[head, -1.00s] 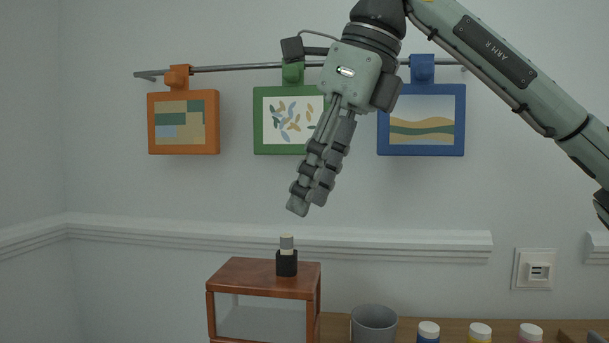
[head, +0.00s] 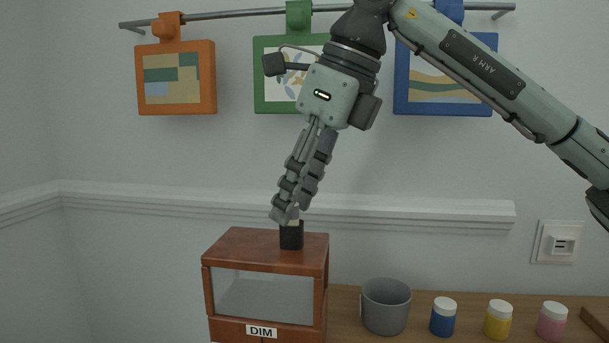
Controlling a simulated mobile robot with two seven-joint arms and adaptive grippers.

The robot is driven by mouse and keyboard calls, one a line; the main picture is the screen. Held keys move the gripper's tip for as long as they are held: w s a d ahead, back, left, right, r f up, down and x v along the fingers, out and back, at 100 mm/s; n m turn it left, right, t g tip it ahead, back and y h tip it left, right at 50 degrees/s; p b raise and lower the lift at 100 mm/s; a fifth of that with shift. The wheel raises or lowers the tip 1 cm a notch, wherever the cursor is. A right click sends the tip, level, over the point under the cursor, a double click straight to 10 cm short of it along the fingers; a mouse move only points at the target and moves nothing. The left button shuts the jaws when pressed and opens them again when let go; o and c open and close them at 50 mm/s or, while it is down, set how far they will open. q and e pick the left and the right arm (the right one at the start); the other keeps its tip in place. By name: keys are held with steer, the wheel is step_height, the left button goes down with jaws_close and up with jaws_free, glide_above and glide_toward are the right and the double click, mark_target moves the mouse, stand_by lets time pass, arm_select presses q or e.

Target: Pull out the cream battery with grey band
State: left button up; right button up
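The cream battery with grey band (head: 294,222) stands upright in a black holder (head: 291,238) on top of a reddish-brown wooden cabinet. Only a small cream part shows above the holder; its top is hidden behind my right fingers. My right gripper (head: 289,212) comes down tilted from the upper right, with its fingertips at the battery, just above the holder. The fingers overlap the battery in the picture, so I cannot tell whether they are closed on it. My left gripper is out of view.
The wooden cabinet (head: 225,248) has a grey front panel and a DIM label. A grey cup (head: 386,310) and blue, yellow and pink paint jars (head: 498,322) stand to its right. Framed pictures (head: 176,78) hang from a rail on the wall behind.

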jaws_close()
steer(key=c, duration=0.8)
jaws_free()
jaws_close()
steer(key=shift+r+p, duration=0.65)
steer(key=shift+r, duration=0.05)
steer(key=shift+r+p, duration=2.2)
steer(key=shift+r, duration=0.6)
